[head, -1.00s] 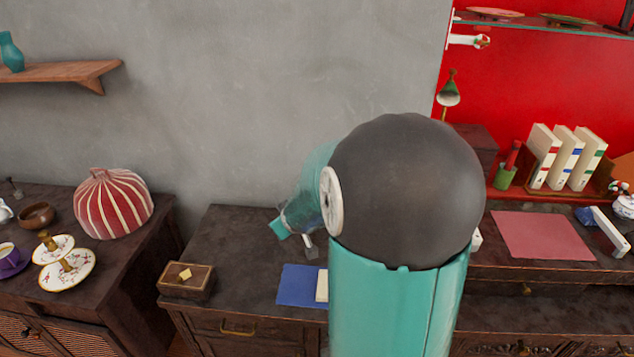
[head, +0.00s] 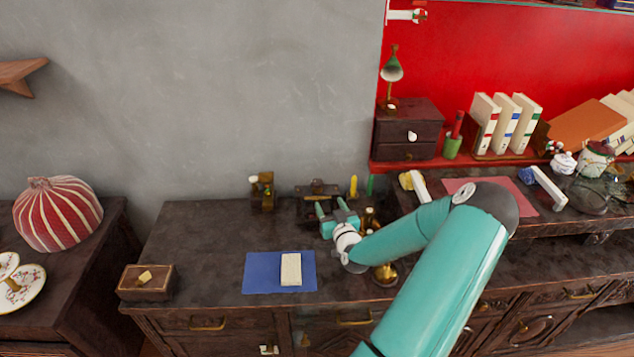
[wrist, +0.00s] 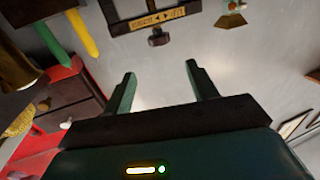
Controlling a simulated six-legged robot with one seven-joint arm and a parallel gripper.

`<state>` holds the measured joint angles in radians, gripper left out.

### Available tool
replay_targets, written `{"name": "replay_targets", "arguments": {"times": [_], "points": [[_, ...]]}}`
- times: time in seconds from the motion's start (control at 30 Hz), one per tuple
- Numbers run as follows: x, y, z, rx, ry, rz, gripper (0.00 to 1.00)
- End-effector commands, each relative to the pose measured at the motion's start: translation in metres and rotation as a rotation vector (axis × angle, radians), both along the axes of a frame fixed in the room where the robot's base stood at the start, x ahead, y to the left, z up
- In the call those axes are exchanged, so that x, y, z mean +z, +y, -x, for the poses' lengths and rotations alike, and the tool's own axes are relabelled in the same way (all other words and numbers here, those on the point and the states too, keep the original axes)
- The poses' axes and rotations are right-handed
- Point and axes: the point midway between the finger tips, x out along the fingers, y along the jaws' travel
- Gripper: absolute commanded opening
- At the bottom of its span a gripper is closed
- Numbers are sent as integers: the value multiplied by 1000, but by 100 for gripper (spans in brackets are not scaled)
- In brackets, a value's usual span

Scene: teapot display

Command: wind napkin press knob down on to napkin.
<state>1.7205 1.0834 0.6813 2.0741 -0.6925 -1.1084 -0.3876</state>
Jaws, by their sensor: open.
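A dark frame with a labelled crossbar, which looks like the napkin press (head: 317,191), stands at the back of the dark cabinet. It shows at the top of the wrist view (wrist: 157,19), with a small dark knob (wrist: 158,38) beside the crossbar. My gripper (head: 330,207) is open and empty just in front of the press. In the wrist view its two fingers (wrist: 166,75) are apart, pointing towards the knob without touching it. I cannot make out a napkin inside the press; its lower part is hidden by my gripper.
A blue mat (head: 258,272) with a cream block (head: 291,269) lies left of my arm. A wooden box (head: 146,281) sits at the front left. A brass-coloured object (head: 262,192) stands left of the press. Yellow and green upright sticks (head: 353,186) stand at its right.

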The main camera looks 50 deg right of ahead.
Motion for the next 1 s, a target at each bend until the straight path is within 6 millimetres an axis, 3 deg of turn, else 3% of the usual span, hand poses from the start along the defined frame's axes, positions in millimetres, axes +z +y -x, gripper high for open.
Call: {"name": "replay_targets", "arguments": {"times": [0.17, 0.7, 1.0], "points": [[0, -12, -17, 0, -2, -1, 58], [0, -68, -100, 1, 1, -2, 58], [0, -76, -112, 1, 2, -2, 58]]}}
